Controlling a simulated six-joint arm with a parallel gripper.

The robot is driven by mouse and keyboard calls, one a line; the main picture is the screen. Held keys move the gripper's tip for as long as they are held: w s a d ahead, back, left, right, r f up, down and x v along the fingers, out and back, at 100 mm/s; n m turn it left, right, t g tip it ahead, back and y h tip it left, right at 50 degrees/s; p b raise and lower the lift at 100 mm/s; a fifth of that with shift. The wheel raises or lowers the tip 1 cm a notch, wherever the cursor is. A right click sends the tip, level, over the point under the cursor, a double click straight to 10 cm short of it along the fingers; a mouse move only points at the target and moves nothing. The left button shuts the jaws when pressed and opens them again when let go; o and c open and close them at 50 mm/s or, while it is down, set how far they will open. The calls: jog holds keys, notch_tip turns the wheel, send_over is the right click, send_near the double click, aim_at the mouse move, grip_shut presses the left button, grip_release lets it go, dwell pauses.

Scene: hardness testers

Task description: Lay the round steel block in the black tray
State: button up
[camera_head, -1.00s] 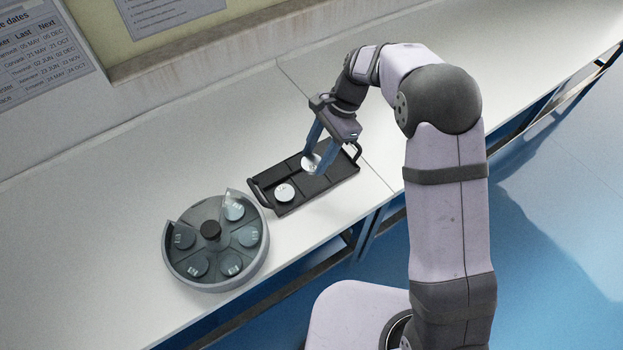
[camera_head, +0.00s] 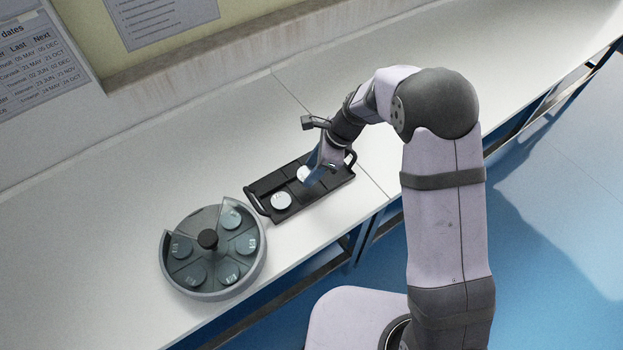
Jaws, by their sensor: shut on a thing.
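The black tray (camera_head: 262,189) lies on the white bench, with raised handles at its two ends. One round steel block (camera_head: 281,201) lies flat in its left part. My gripper (camera_head: 309,180) is down over the middle of the tray, shut on a second round steel block (camera_head: 302,173). The fingers and wrist hide part of this block, and I cannot tell whether it touches the tray floor.
A round grey carousel (camera_head: 213,288) with a dark centre knob (camera_head: 207,239) stands left of the tray and holds several round blocks. The bench (camera_head: 120,180) behind and left is clear. Its front edge runs close to the tray and carousel.

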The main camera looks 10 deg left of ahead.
aim_at(312, 188)
jog(key=shift+f+p, duration=0.3)
jog(key=shift+f, duration=2.3)
jog(key=shift+f, duration=0.15)
jog(key=o, duration=1)
jog(key=b+v, duration=0.2)
jog(key=v, duration=1)
jog(key=shift+d, duration=0.1)
